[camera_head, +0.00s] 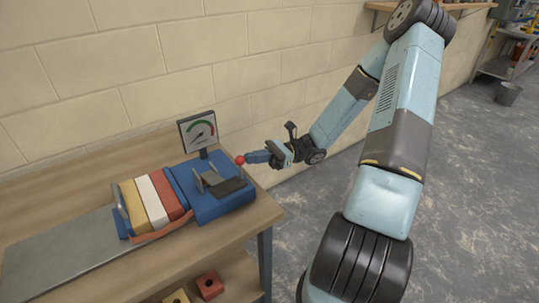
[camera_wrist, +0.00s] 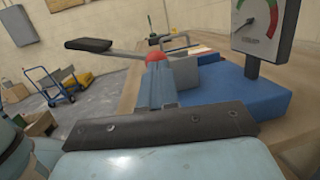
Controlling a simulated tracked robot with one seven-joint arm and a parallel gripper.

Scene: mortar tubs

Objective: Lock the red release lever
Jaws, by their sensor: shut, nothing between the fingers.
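A red ball knob (camera_head: 240,160) shows at the right end of the blue device (camera_head: 222,208) on the bench. It also shows in the wrist view (camera_wrist: 156,54), directly beyond my fingertips. I cannot tell whether it is the end of the release lever; its shaft is hidden. My gripper (camera_head: 247,158) is shut and empty, its tips pointing left at the knob, touching it or very close. The shut fingers show in the wrist view (camera_wrist: 158,78). A dark flat handle (camera_wrist: 88,45) on a grey bar shows left of the knob. A reddish curved bar (camera_head: 163,228) runs along the device's front.
Yellow, white and red blocks (camera_head: 152,200) sit in the device. A gauge (camera_head: 198,131) stands behind it, near the wall. A grey plate (camera_head: 60,262) lies on the wooden bench (camera_head: 245,226). Further red and yellow blocks (camera_head: 209,285) are on a lower shelf.

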